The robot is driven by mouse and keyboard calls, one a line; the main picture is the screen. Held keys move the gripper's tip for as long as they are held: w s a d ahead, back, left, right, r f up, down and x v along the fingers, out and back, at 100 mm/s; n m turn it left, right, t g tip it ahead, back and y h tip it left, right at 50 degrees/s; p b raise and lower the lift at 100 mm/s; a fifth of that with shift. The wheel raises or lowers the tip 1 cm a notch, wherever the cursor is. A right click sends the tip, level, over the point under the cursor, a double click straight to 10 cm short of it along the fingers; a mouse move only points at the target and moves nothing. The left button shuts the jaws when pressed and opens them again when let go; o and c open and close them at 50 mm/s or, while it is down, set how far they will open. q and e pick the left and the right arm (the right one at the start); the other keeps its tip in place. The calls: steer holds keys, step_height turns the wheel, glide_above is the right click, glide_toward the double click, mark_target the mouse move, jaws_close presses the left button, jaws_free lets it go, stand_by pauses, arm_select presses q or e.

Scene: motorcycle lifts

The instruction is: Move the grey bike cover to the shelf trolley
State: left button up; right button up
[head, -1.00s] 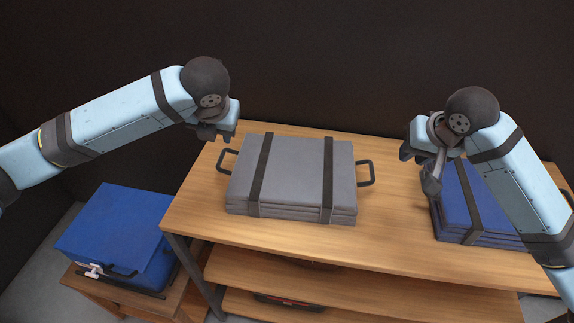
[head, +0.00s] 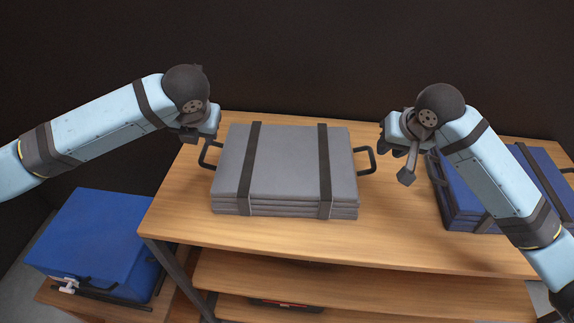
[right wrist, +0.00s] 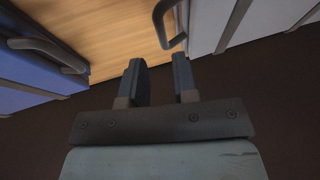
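The grey bike cover (head: 287,165) is a folded, layered stack with two dark straps and a dark handle on each side. It lies flat on a wooden table with lower shelves (head: 330,240). My left gripper (head: 193,136) hangs by the cover's left handle (head: 207,153); its fingers are too small to read. My right gripper (head: 397,158) is just right of the right handle (head: 367,160), apart from it. In the right wrist view its fingers (right wrist: 160,78) are spread and empty, with the handle (right wrist: 168,22) beyond them. I cannot tell which furniture is the shelf trolley.
A blue folded cover (head: 465,195) lies on the table at the right, partly behind my right arm. A blue box (head: 95,240) sits on a low wooden stand at the lower left. A dark wall stands behind. The table's front strip is clear.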

mark_target(203, 151)
arm_select(q)
steer(key=x, duration=1.1)
steer(key=shift+w, duration=0.1)
arm_select(e)
steer(key=x, duration=1.1)
steer(key=shift+w, duration=0.1)
arm_select(q)
steer(key=c, duration=0.6)
arm_select(e)
jaws_close()
arm_select(q)
jaws_close()
steer(key=shift+r, duration=0.1)
arm_select(e)
steer(key=shift+r, duration=0.1)
